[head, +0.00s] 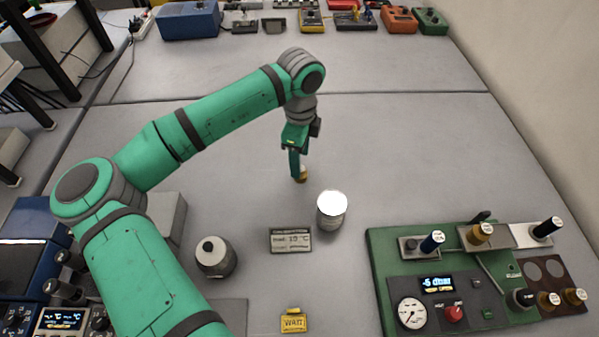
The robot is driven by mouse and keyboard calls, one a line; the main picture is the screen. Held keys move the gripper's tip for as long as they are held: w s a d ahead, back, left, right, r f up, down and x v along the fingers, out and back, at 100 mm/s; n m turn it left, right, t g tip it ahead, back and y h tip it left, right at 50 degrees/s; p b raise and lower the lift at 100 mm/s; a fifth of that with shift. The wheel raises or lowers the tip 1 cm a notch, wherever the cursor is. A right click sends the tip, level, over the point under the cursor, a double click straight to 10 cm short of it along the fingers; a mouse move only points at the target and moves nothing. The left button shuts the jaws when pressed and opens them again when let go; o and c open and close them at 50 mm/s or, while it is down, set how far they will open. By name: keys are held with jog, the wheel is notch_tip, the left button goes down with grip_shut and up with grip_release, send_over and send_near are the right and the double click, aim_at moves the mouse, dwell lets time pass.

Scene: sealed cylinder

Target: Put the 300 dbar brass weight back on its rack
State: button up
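My gripper (296,166) points down over the grey bench in the middle of the head view. A small brass piece (302,177) shows at its fingertips, partly hidden by the green finger. I cannot tell whether the fingers are closed on it, or whether it touches the bench. No 300 dbar marking is legible. A brown rack (543,283) at the lower right has two empty round recesses and two brass-coloured weights (548,300) (575,297). Another brass-topped piece (481,233) stands on the green pressure unit (385,262), whose display appears to read -6 dbar.
A white-topped cylinder (332,211) stands just right of my gripper. A sign plate (290,240), a grey round vessel (214,257) and a yellow WAIT tag (293,320) lie nearer. Blue- and black-topped pieces (432,241) (547,228) rise from the unit.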

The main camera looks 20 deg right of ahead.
jog(key=shift+d+f, duration=0.1)
jog(key=shift+f, duration=2.7)
grip_shut()
jog(key=shift+w+r, duration=0.1)
jog(key=shift+r, duration=0.55)
notch_tip(320, 180, up, 2)
jog(key=shift+r, duration=0.25)
jog(key=s+a+r, duration=0.9)
jog(key=a, duration=0.1)
jog(key=shift+s+a+r, duration=0.15)
jog(key=shift+a, duration=0.15)
